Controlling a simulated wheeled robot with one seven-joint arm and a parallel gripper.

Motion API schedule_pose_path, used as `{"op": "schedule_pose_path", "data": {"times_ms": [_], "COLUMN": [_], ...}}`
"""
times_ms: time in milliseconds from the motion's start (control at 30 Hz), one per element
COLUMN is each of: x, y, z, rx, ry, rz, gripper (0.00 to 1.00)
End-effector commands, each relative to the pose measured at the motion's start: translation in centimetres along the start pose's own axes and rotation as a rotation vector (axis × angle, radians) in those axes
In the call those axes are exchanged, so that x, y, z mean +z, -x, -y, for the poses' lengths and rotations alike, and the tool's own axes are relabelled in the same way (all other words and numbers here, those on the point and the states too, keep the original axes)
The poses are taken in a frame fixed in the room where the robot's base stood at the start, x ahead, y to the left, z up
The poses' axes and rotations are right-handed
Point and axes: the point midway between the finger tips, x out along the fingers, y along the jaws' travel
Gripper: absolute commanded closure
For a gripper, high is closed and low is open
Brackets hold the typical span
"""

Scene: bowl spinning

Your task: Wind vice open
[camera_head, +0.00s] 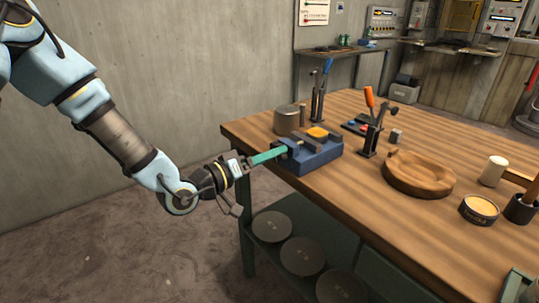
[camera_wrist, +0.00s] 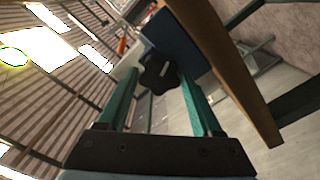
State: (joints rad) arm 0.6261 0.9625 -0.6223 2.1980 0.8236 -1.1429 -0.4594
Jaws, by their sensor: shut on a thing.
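The blue vice (camera_head: 320,158) sits at the left corner of the wooden workbench, with a yellow-orange piece (camera_head: 317,132) between its grey jaws. My gripper (camera_head: 284,150) reaches in from the left with its green fingers at the vice's end. In the wrist view, the vice's black lobed knob (camera_wrist: 160,75) lies between the two green fingertips, and my gripper is shut on it. The blue vice body (camera_wrist: 178,42) shows just beyond the knob. In the head view the knob is mostly hidden by the fingers.
The workbench (camera_head: 350,205) carries a metal cylinder (camera_head: 287,121), a blue-handled clamp (camera_head: 318,97), an orange-handled clamp (camera_head: 370,130), a wooden bowl (camera_head: 418,186) and a white cylinder (camera_head: 493,171). Round discs (camera_head: 302,256) lie on the shelf below. Floor to the left is clear.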

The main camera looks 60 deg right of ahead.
Motion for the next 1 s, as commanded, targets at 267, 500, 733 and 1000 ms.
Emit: {"op": "schedule_pose_path", "data": {"times_ms": [267,500,733,1000], "x": [-0.09,-0.08,-0.04,-0.02], "y": [0.09,0.08,0.09,0.09], "z": [0.04,0.03,0.06,0.11], "rx": [-0.002,-0.001,-0.001,-0.001], "ry": [0.264,0.493,0.711,0.968], "rz": [-0.001,-0.002,-0.002,-0.003], "gripper": [0.89,0.89,0.89,0.89]}}
